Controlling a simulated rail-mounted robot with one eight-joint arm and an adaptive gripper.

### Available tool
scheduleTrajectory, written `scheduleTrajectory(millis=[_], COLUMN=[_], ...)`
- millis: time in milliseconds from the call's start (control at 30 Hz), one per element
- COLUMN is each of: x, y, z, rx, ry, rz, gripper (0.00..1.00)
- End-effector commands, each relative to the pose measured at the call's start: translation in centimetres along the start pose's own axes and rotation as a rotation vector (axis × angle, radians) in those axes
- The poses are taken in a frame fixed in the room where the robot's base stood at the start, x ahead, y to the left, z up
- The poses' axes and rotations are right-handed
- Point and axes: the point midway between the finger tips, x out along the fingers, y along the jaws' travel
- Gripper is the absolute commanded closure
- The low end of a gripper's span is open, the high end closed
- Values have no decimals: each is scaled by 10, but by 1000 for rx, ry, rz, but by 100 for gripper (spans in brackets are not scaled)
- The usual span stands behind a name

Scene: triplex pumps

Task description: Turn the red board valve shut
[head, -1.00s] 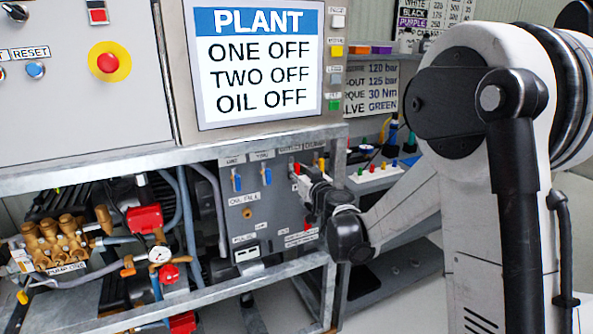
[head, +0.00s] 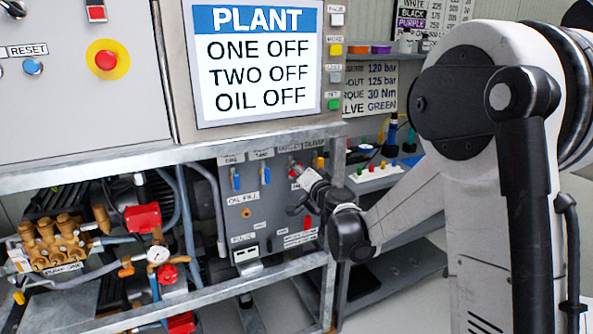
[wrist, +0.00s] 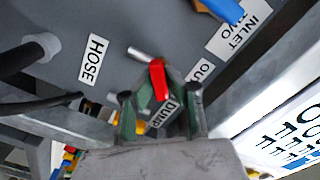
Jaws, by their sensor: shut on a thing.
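The red board valve handle (wrist: 158,80) shows in the wrist view between the two fingers of my gripper (wrist: 159,100). My gripper is shut on it, and the fingers hide its lower part. In the head view my gripper (head: 303,173) is at the upper right of the grey valve board (head: 247,212), and little of the red handle can be made out there. A DUMP label (wrist: 163,115) shows between the fingers, and a HOSE label (wrist: 94,60) is to the left. The valve's exact angle is hard to tell.
Two blue levers (head: 236,180) (head: 266,176) are on the board left of my gripper, and a yellow lever (head: 320,160) is close on its right. A metal frame post (head: 335,180) stands beside the board. The PLANT screen (head: 262,62) is above.

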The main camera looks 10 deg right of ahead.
Motion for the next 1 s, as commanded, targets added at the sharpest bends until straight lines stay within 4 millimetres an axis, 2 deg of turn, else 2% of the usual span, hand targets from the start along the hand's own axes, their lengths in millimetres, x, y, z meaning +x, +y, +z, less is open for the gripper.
scheduleTrajectory(millis=[600,1000], x=[-1,-1], y=[3,3], z=[1,2], rx=[536,700], ry=[-1,-1], rz=[0,0], gripper=[100,100])
